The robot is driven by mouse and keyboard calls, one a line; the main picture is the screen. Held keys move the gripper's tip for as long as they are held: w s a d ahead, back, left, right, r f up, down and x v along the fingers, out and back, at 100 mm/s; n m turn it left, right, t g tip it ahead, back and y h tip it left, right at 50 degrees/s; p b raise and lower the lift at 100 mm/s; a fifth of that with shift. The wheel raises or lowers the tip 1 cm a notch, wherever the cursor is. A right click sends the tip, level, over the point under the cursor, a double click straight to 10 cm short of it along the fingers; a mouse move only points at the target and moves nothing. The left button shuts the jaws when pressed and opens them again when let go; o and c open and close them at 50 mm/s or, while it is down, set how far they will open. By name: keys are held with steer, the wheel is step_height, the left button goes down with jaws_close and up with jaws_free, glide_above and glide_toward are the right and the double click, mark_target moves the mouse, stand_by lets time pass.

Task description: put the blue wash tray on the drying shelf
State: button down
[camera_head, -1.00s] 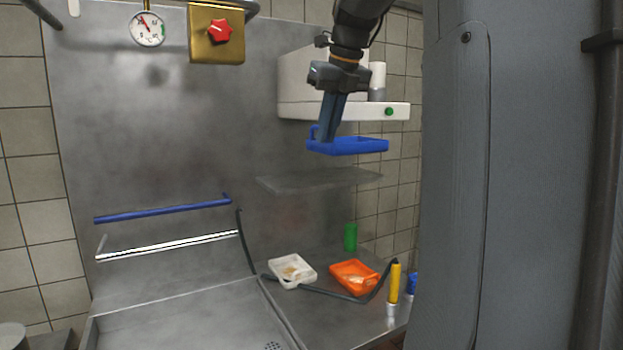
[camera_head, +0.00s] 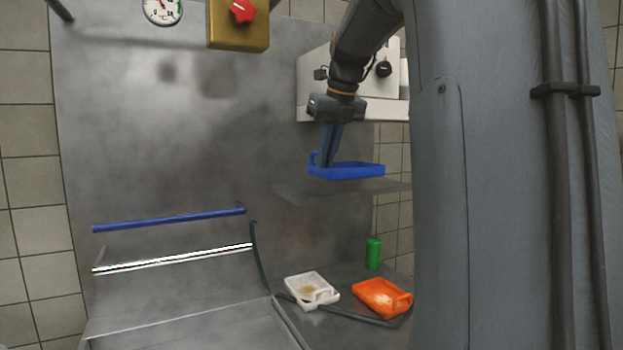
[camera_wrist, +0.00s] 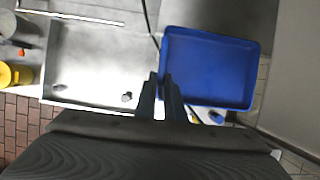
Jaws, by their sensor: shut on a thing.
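The blue wash tray (camera_head: 350,172) is held level by its left end in my gripper (camera_head: 327,162), which points down and is shut on it. The tray is just above the grey wall shelf (camera_head: 300,192) in the head view; I cannot tell whether they touch. In the wrist view the empty tray (camera_wrist: 208,68) lies right of my gripper fingers (camera_wrist: 164,88), its inside facing the camera.
A white tray (camera_head: 318,298) and an orange tray (camera_head: 375,292) with residue sit on the steel counter below, beside a green cylinder (camera_head: 373,254). A white wall unit (camera_head: 312,85) is behind my arm. A blue rail (camera_head: 170,217) and sink (camera_head: 190,328) are left.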

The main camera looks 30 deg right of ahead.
steer(key=w+d+p, duration=0.1)
steer(key=w+p, duration=0.5)
steer(key=w, duration=1)
step_height(320, 180, down, 6)
steer(key=shift+r+p, duration=0.1)
steer(key=shift+p, duration=1.05)
steer(key=shift+w+f+p, duration=0.25)
steer(key=shift+f+p, duration=0.25)
steer(key=shift+f, duration=0.1)
steer(key=c, duration=1.8)
jaws_free()
steer(key=shift+c, duration=0.2)
steer(key=shift+r, duration=0.1)
steer(key=b+v, duration=0.4)
steer(key=v, duration=0.8)
